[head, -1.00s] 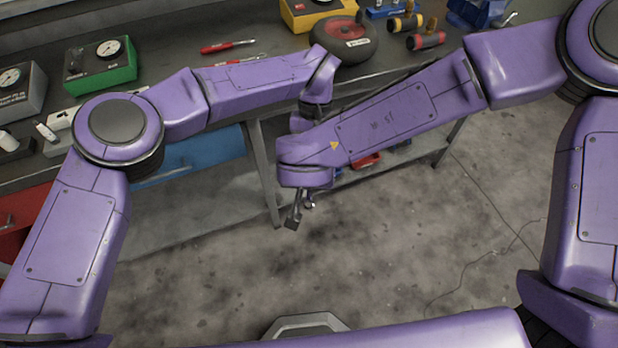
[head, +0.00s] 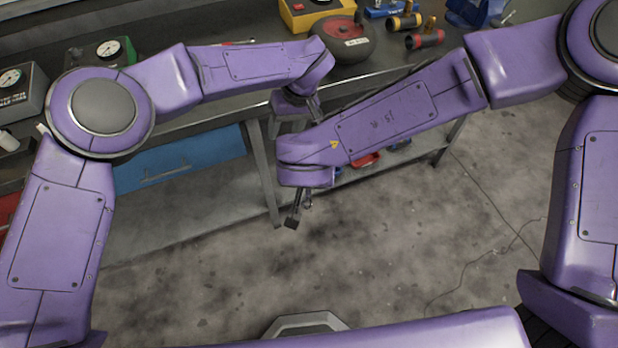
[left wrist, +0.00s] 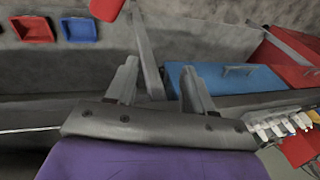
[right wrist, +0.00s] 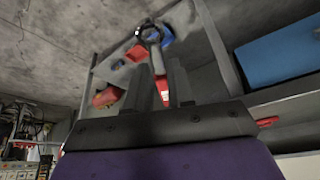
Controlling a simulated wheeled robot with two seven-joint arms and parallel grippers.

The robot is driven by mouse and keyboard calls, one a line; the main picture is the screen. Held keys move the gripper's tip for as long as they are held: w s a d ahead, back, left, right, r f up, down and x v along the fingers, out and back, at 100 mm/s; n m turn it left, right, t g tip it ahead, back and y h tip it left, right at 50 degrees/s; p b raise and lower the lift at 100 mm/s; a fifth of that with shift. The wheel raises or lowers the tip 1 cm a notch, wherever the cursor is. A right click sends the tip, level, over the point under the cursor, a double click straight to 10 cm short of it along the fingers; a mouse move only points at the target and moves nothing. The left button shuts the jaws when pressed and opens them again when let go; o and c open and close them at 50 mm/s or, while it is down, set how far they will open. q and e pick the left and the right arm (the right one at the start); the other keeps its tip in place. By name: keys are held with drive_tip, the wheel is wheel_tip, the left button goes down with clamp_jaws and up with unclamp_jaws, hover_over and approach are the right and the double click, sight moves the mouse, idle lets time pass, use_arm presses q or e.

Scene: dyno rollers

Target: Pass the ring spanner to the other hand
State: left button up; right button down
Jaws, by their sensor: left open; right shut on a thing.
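The ring spanner (right wrist: 159,70) shows in the right wrist view, with a dark ring end (right wrist: 151,33) pointing away and a red part near the fingers. My right gripper (right wrist: 156,82) is shut on it. In the head view the right hand hangs over the floor in front of the bench, and I cannot make out the spanner clearly. My left gripper (left wrist: 160,78) is open, with nothing between its fingers. In the head view the left hand (head: 294,106) is behind and above the right hand, its fingertips hidden.
The workbench (head: 225,113) runs along the back, with a blue drawer (head: 190,158) and a lower shelf holding bins. A dark round wheel-like thing (head: 342,42) and two cylinders stand on the bench top. A bench leg (head: 263,175) is close to both hands.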

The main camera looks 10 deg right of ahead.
use_arm(q)
drive_tip(key=s+a+f+n+t+y, duration=0.1)
drive_tip(key=s+a+f+n+y, duration=0.25)
drive_tip(key=a+f, duration=0.6)
drive_tip(key=s+a+f+n+t+y, duration=0.2)
drive_tip(key=s+a+f+n+y, duration=0.15)
drive_tip(key=a+f, duration=0.6)
drive_tip(key=s+a+f+m+t+h, duration=0.25)
drive_tip(key=s+a+f+h, duration=0.2)
drive_tip(key=s+a, duration=0.7)
drive_tip(key=s+f+g+h, duration=0.1)
drive_tip(key=s+g+h, duration=0.1)
drive_tip(key=s, duration=1.4)
drive_tip(key=shift+m+g, duration=0.35)
drive_tip(key=shift+g, duration=0.3)
drive_tip(key=shift+s, duration=0.1)
